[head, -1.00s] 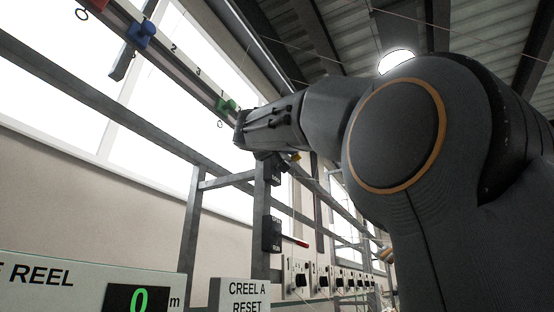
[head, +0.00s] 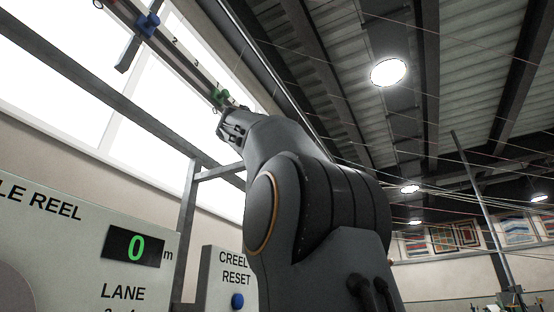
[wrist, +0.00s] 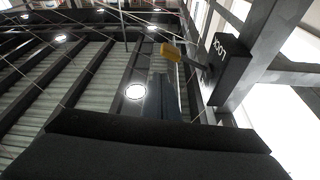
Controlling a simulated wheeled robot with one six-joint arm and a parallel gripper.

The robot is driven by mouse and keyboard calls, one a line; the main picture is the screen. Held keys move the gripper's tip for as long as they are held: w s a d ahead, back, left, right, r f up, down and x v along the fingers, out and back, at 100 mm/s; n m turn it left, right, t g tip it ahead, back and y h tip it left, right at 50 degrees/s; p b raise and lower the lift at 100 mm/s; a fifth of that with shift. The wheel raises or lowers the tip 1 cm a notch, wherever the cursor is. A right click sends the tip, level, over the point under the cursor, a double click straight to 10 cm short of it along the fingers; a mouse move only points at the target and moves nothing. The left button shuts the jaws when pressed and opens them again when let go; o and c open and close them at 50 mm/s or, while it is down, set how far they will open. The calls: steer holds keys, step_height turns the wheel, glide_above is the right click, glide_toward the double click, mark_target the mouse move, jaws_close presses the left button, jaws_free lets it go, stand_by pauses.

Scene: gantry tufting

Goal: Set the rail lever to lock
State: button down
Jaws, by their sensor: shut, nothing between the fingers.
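The lever with a yellow knob (wrist: 171,51) shows in the wrist view, at upper centre. Its dark stem runs to a black box (wrist: 232,62) marked LOCK, fixed to a grey post. My gripper's dark end fills the bottom of the wrist view, with its narrow shut fingers (wrist: 166,97) below the knob. The knob looks apart from the fingers. In the head view my gripper (head: 230,122) is raised near the rail's lower end, largely hidden by my own arm. The lever and its box are hidden there.
The numbered rail (head: 185,62) carries a blue clamp (head: 148,23) and a green clamp (head: 220,97). A reel panel (head: 60,245) and a creel reset box (head: 222,265) with a blue button (head: 237,300) stand low at left. Thin yarns cross the space at right.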

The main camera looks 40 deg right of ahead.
step_height(320, 180, up, 4)
steer(key=s+p, duration=0.2)
steer(key=p, duration=0.1)
steer(key=w+b+v, duration=0.1)
steer(key=b+v, duration=0.4)
steer(key=v, duration=0.4)
steer(key=shift+a+f, duration=0.3)
